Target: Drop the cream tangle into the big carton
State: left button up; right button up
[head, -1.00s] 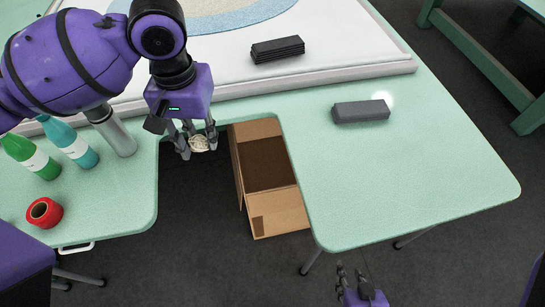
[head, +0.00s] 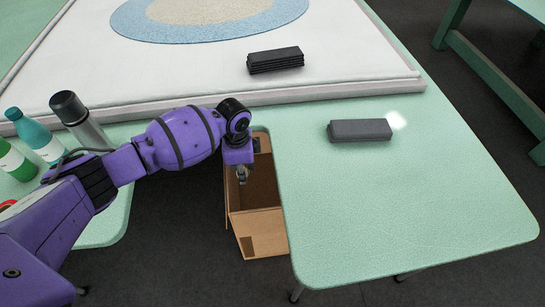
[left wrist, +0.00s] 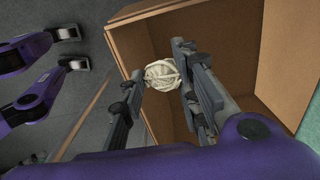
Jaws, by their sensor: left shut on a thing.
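The cream tangle (left wrist: 162,74) is a small round bundle of yarn between the fingertips of my left gripper (head: 242,175), seen in the left wrist view. My left gripper is shut on it and points down over the opening of the big carton (head: 262,225). In the left wrist view the open brown carton (left wrist: 215,25) lies behind and below the tangle, close to its left wall. In the head view the fingers mostly hide the tangle. My right gripper is out of view.
The carton stands on the floor in the gap of the green table (head: 400,200). A dark grey block (head: 360,130) lies on the table, and a stack of dark strips (head: 275,60) lies on the white frame. Bottles (head: 40,138) and a metal flask (head: 78,118) stand at left.

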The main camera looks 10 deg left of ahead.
pick_arm(q)
notch_tip(320, 180, down, 3)
jog(key=shift+a+r+m, duration=0.1)
jog(key=shift+a+m, duration=0.05)
jog(key=shift+m, duration=0.55)
jog(key=shift+f, duration=0.25)
notch_tip(320, 180, down, 6)
jog(key=b, duration=0.4)
jog(key=shift+w+r, duration=0.15)
jog(key=shift+r, duration=0.1)
jog(key=o, duration=0.8)
notch_tip(320, 180, up, 12)
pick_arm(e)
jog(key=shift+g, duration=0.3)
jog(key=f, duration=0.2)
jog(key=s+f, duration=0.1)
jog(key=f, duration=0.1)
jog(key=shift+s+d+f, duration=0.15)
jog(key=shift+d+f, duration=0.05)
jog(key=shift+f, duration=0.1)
